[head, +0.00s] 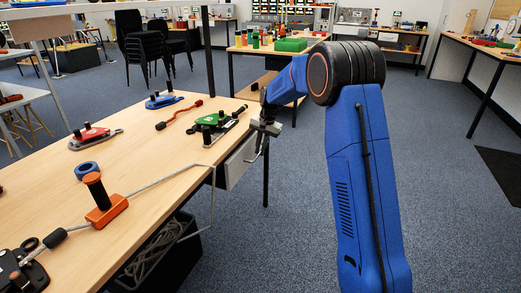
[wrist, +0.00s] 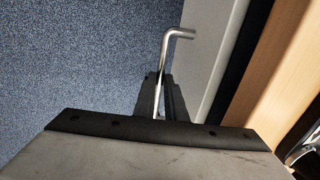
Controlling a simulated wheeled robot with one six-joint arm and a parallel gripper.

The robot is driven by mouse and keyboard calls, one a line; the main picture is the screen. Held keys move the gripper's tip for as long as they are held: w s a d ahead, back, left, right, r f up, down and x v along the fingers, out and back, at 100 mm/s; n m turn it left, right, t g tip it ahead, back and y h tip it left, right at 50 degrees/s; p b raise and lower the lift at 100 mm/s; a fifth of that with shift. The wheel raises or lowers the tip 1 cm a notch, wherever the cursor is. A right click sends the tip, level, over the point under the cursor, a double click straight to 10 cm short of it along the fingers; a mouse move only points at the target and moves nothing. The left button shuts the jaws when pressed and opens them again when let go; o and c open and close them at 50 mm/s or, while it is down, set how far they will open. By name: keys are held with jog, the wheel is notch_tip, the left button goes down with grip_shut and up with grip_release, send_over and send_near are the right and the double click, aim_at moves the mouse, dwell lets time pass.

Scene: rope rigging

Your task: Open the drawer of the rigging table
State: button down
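The rigging table (head: 150,130) has a light wooden top. Its drawer (head: 243,162) shows as a pale grey front under the right edge; the front also runs along the right in the wrist view (wrist: 208,55). Whether it stands slightly out is hard to tell. The drawer handle (wrist: 165,60) is a bent metal bar. My gripper (head: 263,133) is at the drawer front. In the wrist view, its dark fingers (wrist: 162,95) are close together with the bar between them, so it looks shut on the handle. The handle's lower end is hidden.
A black bin (head: 175,262) stands below. The carpet to the right is clear.

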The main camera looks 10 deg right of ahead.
jog(key=s+d, duration=1.3)
jog(key=d, duration=0.5)
jog(key=shift+s+d, duration=0.15)
jog(key=shift+d, duration=0.05)
jog(key=c, duration=1.8)
grip_release()
jog(key=shift+r, duration=0.1)
jog(key=d+r, duration=0.1)
jog(key=r, duration=0.4)
jog(key=s+d+r, duration=0.1)
jog(key=r, duration=0.5)
jog(key=s+r, duration=0.1)
jog(key=r, duration=0.5)
jog(key=shift+d, duration=0.4)
